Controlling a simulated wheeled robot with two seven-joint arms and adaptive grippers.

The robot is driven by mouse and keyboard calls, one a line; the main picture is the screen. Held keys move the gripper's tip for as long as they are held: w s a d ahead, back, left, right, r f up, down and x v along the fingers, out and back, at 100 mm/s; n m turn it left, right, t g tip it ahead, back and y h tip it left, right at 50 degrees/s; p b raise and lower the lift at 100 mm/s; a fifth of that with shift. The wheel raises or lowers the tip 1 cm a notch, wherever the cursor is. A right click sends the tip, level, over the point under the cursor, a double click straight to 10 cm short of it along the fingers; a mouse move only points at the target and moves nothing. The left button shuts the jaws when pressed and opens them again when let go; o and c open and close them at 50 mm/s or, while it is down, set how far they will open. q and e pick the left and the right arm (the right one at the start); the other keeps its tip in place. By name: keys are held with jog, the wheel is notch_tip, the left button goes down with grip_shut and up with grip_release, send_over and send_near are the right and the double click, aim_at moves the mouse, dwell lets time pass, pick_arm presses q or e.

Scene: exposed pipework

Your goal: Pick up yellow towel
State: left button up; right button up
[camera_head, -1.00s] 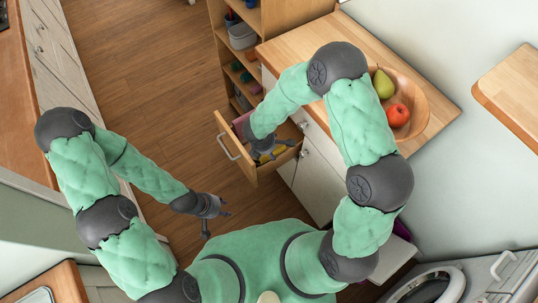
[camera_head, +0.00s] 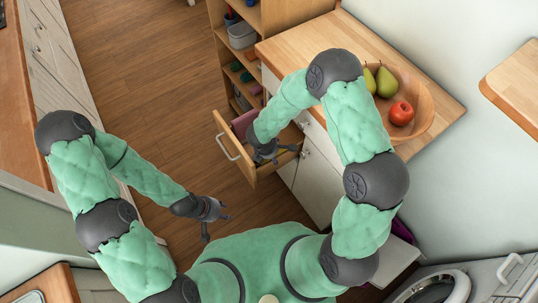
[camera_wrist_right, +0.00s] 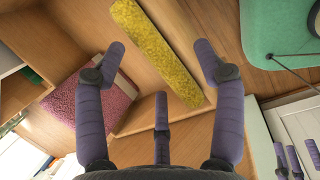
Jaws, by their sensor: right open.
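The yellow towel (camera_wrist_right: 156,52) is a long, folded strip lying in the open wooden drawer (camera_head: 240,166). In the head view it is mostly hidden by my right gripper. My right gripper (camera_wrist_right: 160,62) is open, its fingers spread with the towel showing between and beyond them; nothing is held. In the head view my right gripper (camera_head: 277,154) is over the drawer. My left gripper (camera_head: 217,226) has its fingers spread and is empty, above the floor to the left of the drawer.
A pink towel (camera_wrist_right: 88,98) lies in the same drawer beside the yellow one. The drawer walls surround both. A wooden counter above holds a bowl (camera_head: 421,118) with pears (camera_head: 386,82) and a red apple (camera_head: 401,113). A shelf unit (camera_head: 224,62) stands behind. The floor at left is clear.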

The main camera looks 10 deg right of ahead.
jog(key=shift+f+b, duration=0.2)
jog(key=shift+b, duration=0.1)
dwell(0.4)
grip_shut()
